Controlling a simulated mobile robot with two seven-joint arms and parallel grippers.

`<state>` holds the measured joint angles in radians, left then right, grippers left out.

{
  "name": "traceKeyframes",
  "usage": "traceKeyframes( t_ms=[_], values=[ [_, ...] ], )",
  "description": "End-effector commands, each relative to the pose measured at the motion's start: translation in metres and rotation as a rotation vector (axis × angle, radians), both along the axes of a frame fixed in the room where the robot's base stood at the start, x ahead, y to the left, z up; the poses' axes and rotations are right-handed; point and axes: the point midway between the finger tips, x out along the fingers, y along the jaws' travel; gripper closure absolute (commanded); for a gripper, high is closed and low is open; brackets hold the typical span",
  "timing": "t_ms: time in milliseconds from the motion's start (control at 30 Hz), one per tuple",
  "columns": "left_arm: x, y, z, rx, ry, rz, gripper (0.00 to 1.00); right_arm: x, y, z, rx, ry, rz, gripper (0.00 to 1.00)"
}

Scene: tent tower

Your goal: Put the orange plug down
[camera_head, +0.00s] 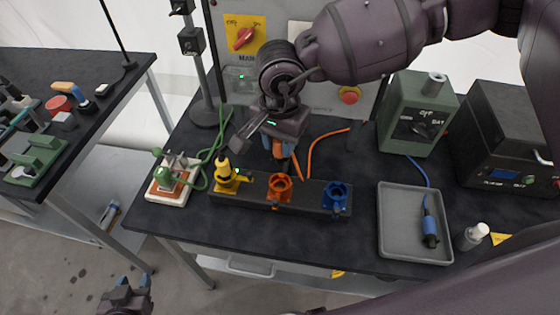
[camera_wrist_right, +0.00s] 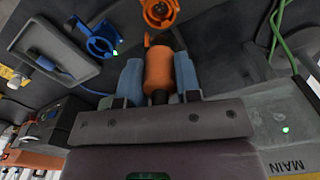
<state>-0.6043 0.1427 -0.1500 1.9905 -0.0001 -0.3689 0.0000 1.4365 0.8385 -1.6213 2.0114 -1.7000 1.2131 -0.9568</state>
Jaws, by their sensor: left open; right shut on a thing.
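My right gripper (camera_head: 284,150) is shut on the orange plug (camera_head: 278,149), above the table behind the socket block. In the right wrist view the orange plug (camera_wrist_right: 158,68) sits between the blue finger pads of my right gripper (camera_wrist_right: 158,75). The orange socket (camera_head: 279,186) is in the middle of the black socket block (camera_head: 308,203); it also shows ahead of the plug in the right wrist view (camera_wrist_right: 160,12). An orange cable (camera_head: 318,143) lies on the table behind the block. My left gripper (camera_head: 134,283) is open and empty, low at the bottom left, away from the table.
The yellow plug (camera_head: 223,168) stands at the yellow socket (camera_head: 227,183). The blue socket (camera_head: 336,195) looks empty. A grey tray (camera_head: 394,247) holds a blue plug (camera_head: 429,228). A green box (camera_head: 415,112) and a black device (camera_head: 505,140) stand at the right.

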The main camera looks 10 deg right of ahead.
Motion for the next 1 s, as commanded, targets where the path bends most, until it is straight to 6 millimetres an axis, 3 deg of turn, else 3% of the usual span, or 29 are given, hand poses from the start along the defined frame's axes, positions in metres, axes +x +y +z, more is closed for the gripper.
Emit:
traceKeyframes(
  t_ms=[200,500,800,1000],
  values=[
    [-0.001,0.0,-0.006,0.0,0.003,0.0,0.57,0.001,0.0,0.052,0.002,-0.003,-0.001,0.97],
    [-0.001,0.0,-0.008,0.0,0.003,0.0,0.57,0.0,0.0,0.093,0.0,0.0,0.0,0.97],
    [0.002,0.0,-0.007,0.0,-0.002,-0.002,0.57,0.0,0.0,0.099,0.0,0.0,0.0,0.97],
    [0.003,-0.001,-0.008,0.0,-0.004,-0.003,0.57,-0.007,-0.007,0.079,-0.001,0.005,-0.015,0.97]
  ],
)
